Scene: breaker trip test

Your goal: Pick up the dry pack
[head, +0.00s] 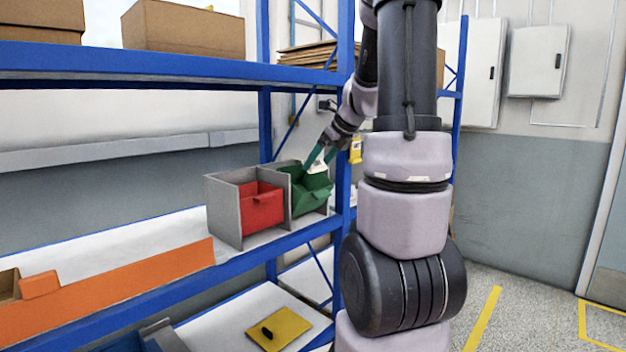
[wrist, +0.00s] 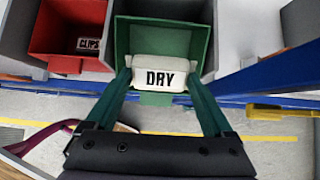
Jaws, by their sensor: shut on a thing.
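The dry pack (wrist: 160,76) is a white pack with black DRY lettering, at the front of a green bin (wrist: 165,35) in the wrist view. My gripper (wrist: 160,80) has its two green fingers on either side of the pack and is shut on it. In the head view the gripper (head: 319,160) reaches down to the green bin (head: 312,195), with a white bit of the pack (head: 317,168) showing between the fingers. The green bin looks tilted forward in its grey holder. I cannot tell whether the pack touches the bin.
A red bin (head: 262,209) sits beside the green one in the grey holder (head: 228,215); a clips pack (wrist: 89,44) lies in it. A blue rack post (head: 344,185) stands close on the right. A blue shelf beam (head: 180,68) runs above.

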